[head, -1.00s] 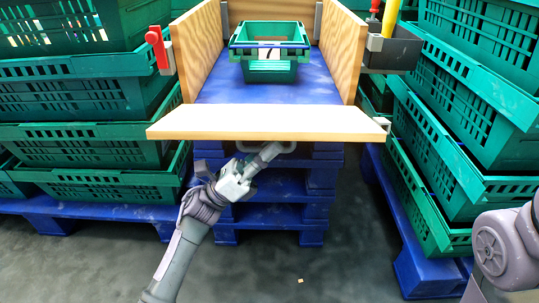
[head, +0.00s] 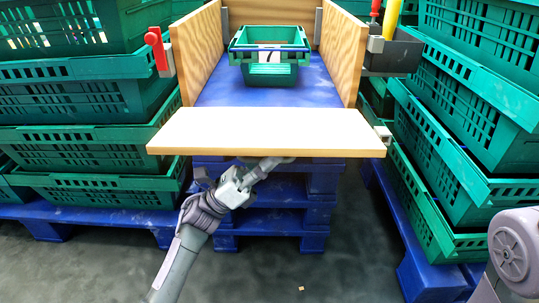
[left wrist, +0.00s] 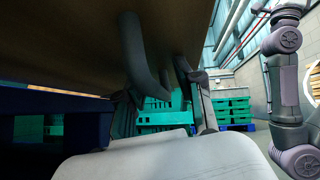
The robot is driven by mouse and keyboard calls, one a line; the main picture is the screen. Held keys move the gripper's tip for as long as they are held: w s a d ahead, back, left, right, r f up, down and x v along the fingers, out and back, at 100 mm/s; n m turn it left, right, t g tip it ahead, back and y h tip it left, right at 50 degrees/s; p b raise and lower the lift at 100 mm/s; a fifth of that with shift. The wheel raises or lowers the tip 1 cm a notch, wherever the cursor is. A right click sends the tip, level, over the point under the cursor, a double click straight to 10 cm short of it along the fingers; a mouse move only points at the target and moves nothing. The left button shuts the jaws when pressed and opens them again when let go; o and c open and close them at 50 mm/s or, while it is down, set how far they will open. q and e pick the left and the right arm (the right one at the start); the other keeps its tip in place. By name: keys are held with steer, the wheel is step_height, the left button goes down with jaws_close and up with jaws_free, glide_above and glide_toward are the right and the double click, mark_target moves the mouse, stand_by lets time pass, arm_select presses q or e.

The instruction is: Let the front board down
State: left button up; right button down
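The front board (head: 265,129) is a pale wooden panel swung outward at the front of the wooden-walled box. In the head view it tilts a little down toward me. My left gripper (head: 274,163) is under its front edge, and its fingertips are mostly hidden by the board there. In the left wrist view the board's underside (left wrist: 65,45) fills the upper left. A grey curved handle (left wrist: 140,55) hangs from it between the spread dark fingers of my left gripper (left wrist: 155,88). Contact with the handle is unclear. My right gripper is out of view.
A green crate (head: 270,68) stands on the blue floor (head: 215,92) inside the box. Stacked green crates (head: 85,145) flank it on both sides. A red latch (head: 157,50) is at the left wall. Blue pallets (head: 272,225) are below; grey floor is free in front.

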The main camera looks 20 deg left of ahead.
arm_select(q)
steer(key=v, duration=1.2)
steer(key=shift+c, duration=0.6)
steer(key=s+a+f+m+g, duration=0.1)
steer(key=s+f+m+g+h, duration=0.1)
steer(key=f, duration=0.1)
steer(key=s+a+f+m+g, duration=0.1)
steer(key=g, duration=0.1)
steer(key=shift+s+a+f+m+h+b, duration=0.25)
steer(key=shift+s+a+m+h+b, duration=0.05)
steer(key=shift+m+h, duration=0.1)
jaws_close()
steer(key=a+r+b+x, duration=0.2)
steer(key=b+x, duration=0.2)
steer(key=x, duration=0.8)
steer(key=shift+s+d+r, duration=0.2)
steer(key=shift+s, duration=0.15)
